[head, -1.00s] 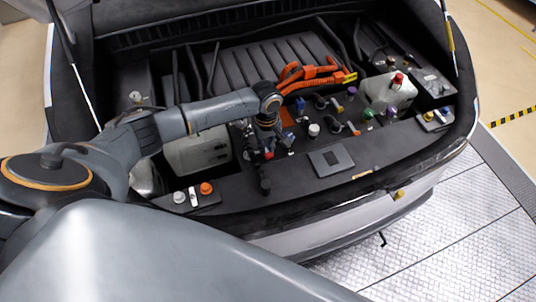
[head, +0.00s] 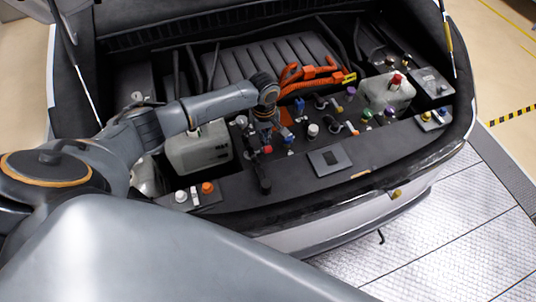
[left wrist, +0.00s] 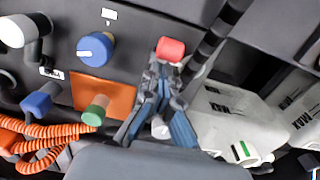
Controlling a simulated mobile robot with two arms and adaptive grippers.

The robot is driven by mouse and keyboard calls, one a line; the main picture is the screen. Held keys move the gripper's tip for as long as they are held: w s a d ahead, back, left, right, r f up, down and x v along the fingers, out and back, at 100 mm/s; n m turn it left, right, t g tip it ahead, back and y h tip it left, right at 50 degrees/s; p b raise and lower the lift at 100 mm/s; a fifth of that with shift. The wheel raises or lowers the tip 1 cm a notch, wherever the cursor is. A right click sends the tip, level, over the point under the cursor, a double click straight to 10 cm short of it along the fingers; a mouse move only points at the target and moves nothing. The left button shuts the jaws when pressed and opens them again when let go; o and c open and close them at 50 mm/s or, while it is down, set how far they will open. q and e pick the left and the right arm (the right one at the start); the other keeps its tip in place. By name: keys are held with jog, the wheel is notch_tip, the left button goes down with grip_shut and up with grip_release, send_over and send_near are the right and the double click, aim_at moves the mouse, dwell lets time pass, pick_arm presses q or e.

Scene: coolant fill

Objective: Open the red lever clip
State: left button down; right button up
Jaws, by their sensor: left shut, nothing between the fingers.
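The red lever clip (head: 268,149) shows as a small red block near the front middle of the open compartment. In the left wrist view the red block (left wrist: 170,48) sits just beyond my fingertips, beside a black ribbed hose. My left gripper (head: 265,136) points down at the clip. In the left wrist view its fingers (left wrist: 161,76) come together just below the red block, with nothing seen between them. I cannot tell whether the tips touch the red block. The clip's lower part is hidden by the fingers. My right gripper is not in view.
A white reservoir (head: 198,152) stands left of the gripper, and another (head: 388,92) at the right. Orange cables (head: 305,76) lie behind. Several coloured caps stand nearby, including a blue knob (left wrist: 95,48) and a green cap (left wrist: 95,113). A dark square plate (head: 330,160) lies at front.

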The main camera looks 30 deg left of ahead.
pick_arm(q)
jog(key=shift+w+a+r, duration=0.2)
jog(key=shift+w+a, duration=0.05)
jog(key=shift+a, duration=0.1)
jog(key=shift+a+p, duration=0.1)
jog(key=shift+p, duration=0.2)
jog(key=shift+w, duration=0.15)
jog(key=shift+w+a+r, duration=0.3)
jog(key=shift+w+a, duration=0.05)
jog(key=shift+a, duration=0.15)
dwell(0.4)
jog(key=shift+w+a+r+p, duration=0.35)
jog(key=shift+w+a+p, duration=0.05)
jog(key=shift+w+a, duration=0.1)
